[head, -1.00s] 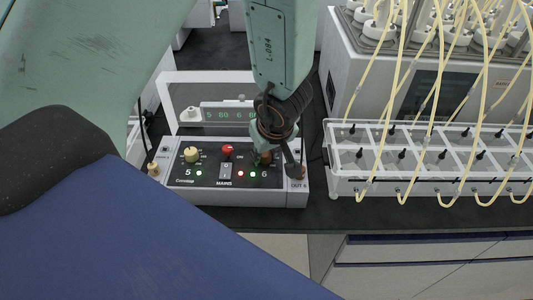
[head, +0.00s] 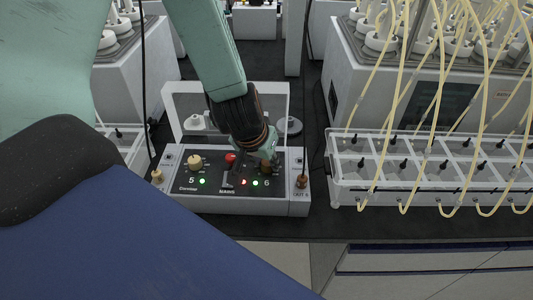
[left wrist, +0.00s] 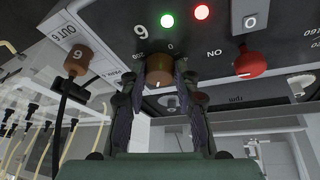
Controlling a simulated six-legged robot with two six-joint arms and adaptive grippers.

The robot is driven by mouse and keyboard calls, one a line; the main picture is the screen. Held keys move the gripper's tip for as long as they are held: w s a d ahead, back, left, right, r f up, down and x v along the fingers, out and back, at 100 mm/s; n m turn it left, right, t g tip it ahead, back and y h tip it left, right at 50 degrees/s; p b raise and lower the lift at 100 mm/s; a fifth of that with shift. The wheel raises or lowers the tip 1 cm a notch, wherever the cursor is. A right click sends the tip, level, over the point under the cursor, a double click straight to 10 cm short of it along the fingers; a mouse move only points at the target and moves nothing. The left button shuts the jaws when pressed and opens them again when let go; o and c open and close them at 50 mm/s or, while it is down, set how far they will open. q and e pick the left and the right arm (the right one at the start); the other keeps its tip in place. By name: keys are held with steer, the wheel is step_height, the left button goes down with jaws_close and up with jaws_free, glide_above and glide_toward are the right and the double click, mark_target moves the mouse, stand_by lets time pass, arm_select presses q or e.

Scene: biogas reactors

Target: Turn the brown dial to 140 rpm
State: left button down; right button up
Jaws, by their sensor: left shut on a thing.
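The brown dial (left wrist: 160,70) is between the two fingers of my left gripper (left wrist: 158,88) in the left wrist view, which shows the panel upside down. The fingers are shut on its sides. In the head view my left gripper (head: 266,160) reaches down over the right part of the grey control box (head: 235,205), at the dial (head: 267,168), which is partly hidden. The numbers around the dial are mostly covered or too small, so I cannot tell its setting. My right gripper is not in view.
Close by on the panel are a red knob (left wrist: 250,65), a cream knob (head: 195,161), lit red and green lamps and a brown plug (left wrist: 76,61) with a cable. A rack with yellow tubes (head: 430,190) stands to the right. Dark bench shows in front.

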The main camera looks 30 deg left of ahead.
arm_select(q)
steer(key=shift+w+a+r+m+h+p, duration=0.1)
steer(key=shift+m+h+p, duration=0.3)
steer(key=shift+m+p, duration=0.6)
steer(key=shift+w+a+m+h+p, duration=0.1)
steer(key=shift+m+h+p, duration=0.3)
steer(key=shift+m+p, duration=0.55)
steer(key=shift+m, duration=0.25)
steer(key=c, duration=1.3)
jaws_free()
steer(key=shift+s, duration=0.15)
